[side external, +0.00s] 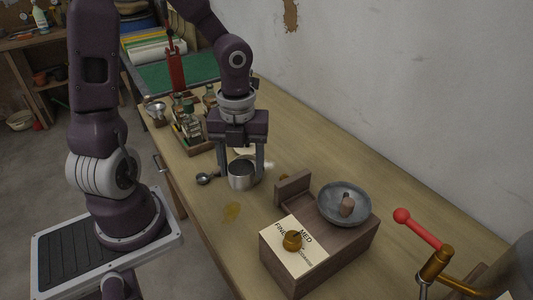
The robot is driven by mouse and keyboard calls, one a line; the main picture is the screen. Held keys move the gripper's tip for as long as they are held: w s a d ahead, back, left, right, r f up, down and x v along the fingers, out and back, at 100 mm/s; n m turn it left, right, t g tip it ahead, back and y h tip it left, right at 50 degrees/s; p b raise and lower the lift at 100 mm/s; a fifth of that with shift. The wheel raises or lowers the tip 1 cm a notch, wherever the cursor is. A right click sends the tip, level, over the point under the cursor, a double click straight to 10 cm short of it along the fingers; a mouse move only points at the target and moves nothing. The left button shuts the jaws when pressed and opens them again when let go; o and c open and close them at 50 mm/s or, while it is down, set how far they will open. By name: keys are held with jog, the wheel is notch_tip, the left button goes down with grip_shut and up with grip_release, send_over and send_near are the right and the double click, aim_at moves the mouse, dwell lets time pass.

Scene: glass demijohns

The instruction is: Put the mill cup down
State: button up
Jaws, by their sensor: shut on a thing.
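My gripper points straight down and is shut on the cup, one finger on each side. The cup is at or just above the wooden table (207,240); I cannot tell whether its base touches.
A wooden mill box (327,251) with a grey bowl (356,191) and a labelled dial stands to the right. A small scoop (204,179) lies left of the cup. A rack of bottles (195,149) is behind. The table in front is clear apart from a yellowish stain.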

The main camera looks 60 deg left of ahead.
notch_tip(320, 180, down, 15)
jog(key=shift+r, duration=0.2)
dwell(0.7)
jog(key=shift+f, duration=0.25)
dwell(1.1)
jog(key=shift+f, duration=0.5)
jog(key=o, duration=1.4)
jog(key=shift+r, duration=0.1)
jog(key=shift+r, duration=4.45)
